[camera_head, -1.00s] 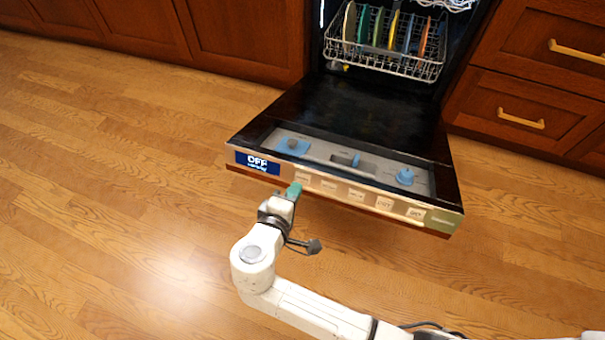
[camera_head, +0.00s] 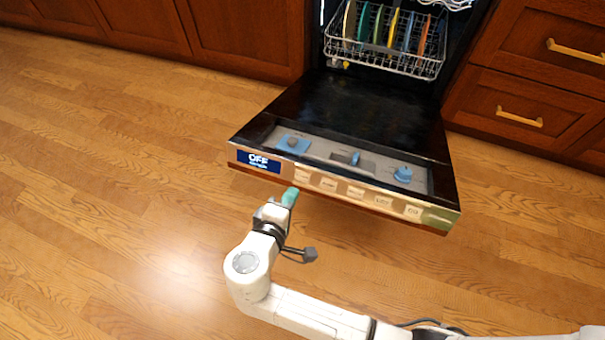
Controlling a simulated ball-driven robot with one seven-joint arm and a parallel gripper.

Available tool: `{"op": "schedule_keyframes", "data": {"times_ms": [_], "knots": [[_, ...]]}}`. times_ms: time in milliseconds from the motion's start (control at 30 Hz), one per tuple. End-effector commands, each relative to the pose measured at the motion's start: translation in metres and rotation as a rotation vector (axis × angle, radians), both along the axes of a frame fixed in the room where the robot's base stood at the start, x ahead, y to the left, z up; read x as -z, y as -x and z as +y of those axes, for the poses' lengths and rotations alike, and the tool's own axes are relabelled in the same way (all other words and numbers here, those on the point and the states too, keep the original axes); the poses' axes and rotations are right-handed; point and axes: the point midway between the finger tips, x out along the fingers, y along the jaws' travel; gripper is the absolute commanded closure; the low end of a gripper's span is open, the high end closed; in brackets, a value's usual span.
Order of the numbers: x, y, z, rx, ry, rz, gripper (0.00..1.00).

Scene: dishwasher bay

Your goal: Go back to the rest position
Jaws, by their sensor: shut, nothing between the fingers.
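My gripper (camera_head: 290,197) has teal fingertips and is at the end of my white arm, in the lower middle of the head view. It is shut and empty. It is just in front of the button strip on the door's front edge, near the left buttons; whether it touches the strip I cannot tell. The dishwasher door (camera_head: 355,120) is folded down open. A blue display (camera_head: 258,161) on its left front edge reads "OFF".
The lower rack (camera_head: 385,60) holds several coloured plates inside the dishwasher. Wooden cabinets (camera_head: 240,40) stand to the left and drawers (camera_head: 525,105) with brass handles to the right. The wooden floor (camera_head: 110,210) to the left is clear.

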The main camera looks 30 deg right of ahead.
Motion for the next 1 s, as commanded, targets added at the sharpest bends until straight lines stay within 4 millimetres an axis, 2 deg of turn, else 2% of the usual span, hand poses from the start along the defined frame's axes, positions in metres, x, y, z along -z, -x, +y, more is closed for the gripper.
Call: {"op": "schedule_keyframes", "data": {"times_ms": [333,433,600,700,833,1000], "knots": [[0.0,0.0,-0.001,0.002,-0.002,0.0,1.0],[0.003,0.006,-0.019,0.051,-0.079,0.015,1.0],[0.014,0.032,-0.069,0.199,-0.373,0.053,1.0],[0.017,0.05,-0.087,0.263,-0.563,0.062,1.0],[0.013,0.067,-0.098,0.307,-0.769,0.054,1.0],[0.0,0.085,-0.101,0.32,-0.98,0.032,1.0]]}}
